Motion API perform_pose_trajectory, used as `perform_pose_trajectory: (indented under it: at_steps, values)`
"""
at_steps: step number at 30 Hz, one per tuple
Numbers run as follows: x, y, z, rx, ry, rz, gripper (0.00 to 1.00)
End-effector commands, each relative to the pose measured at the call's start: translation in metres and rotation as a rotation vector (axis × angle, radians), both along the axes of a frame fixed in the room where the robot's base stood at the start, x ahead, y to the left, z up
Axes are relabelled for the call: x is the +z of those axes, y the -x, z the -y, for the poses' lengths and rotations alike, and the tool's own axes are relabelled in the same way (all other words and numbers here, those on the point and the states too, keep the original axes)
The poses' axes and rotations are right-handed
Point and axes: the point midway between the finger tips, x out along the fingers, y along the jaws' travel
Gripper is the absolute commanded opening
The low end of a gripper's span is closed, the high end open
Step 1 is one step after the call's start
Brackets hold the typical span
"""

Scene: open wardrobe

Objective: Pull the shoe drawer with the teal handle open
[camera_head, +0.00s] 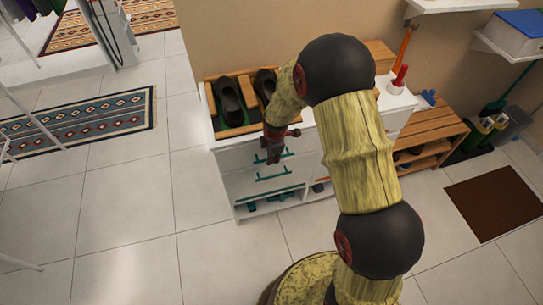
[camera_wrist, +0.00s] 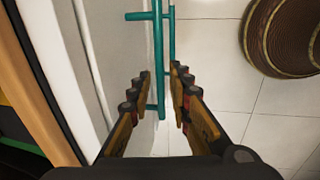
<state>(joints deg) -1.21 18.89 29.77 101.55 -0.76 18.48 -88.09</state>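The white shoe cabinet (camera_head: 240,187) has two drawer fronts with teal bar handles, one above the other. I cannot tell whether either finger touches a bar.
Dark shoes (camera_head: 230,100) sit in a wooden tray on the cabinet top. A wooden bench (camera_head: 440,132) stands to the right, with a brown mat (camera_head: 494,203) on the floor. A patterned rug (camera_head: 80,125) lies at left. The tiled floor before the cabinet is clear.

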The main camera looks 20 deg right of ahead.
Motion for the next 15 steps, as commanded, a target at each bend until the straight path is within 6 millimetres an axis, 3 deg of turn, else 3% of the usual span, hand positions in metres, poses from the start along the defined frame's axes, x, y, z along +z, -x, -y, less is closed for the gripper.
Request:
perform_pose_trajectory:
  at_steps: [9, 15]
  values:
    - [0.0001, 0.0000, 0.0000, 0.000, 0.000, 0.000, 0.00]
    - [0.0001, 0.0000, 0.0000, 0.000, 0.000, 0.000, 0.00]
